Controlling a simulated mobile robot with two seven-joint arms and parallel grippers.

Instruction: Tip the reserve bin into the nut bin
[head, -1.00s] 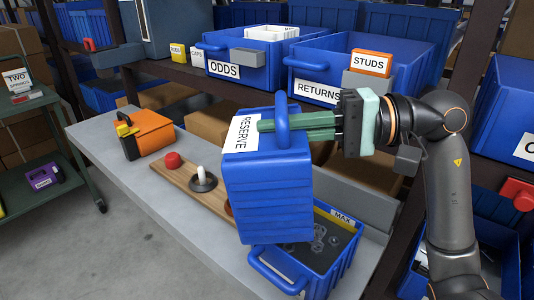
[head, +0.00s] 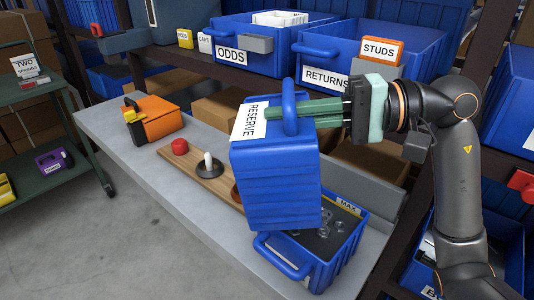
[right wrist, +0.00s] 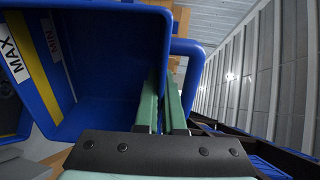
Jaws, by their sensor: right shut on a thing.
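The blue reserve bin (head: 275,185), with a white RESERVE label (head: 251,118), hangs steeply tipped above the nut bin. In the right wrist view the reserve bin's inside (right wrist: 105,70) shows, with MAX and MIN marks and no loose parts visible. The blue nut bin (head: 345,262) stands on the grey bench below, with several nuts (head: 332,228) in it. The reserve bin hides part of it. My left gripper is out of view.
A wooden board (head: 200,168) with a red knob (head: 180,147) and a peg lies on the grey bench (head: 180,215). An orange case (head: 158,120) stands at the bench's far left. ODDS (head: 245,32) and RETURNS (head: 400,48) bins fill the shelf behind.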

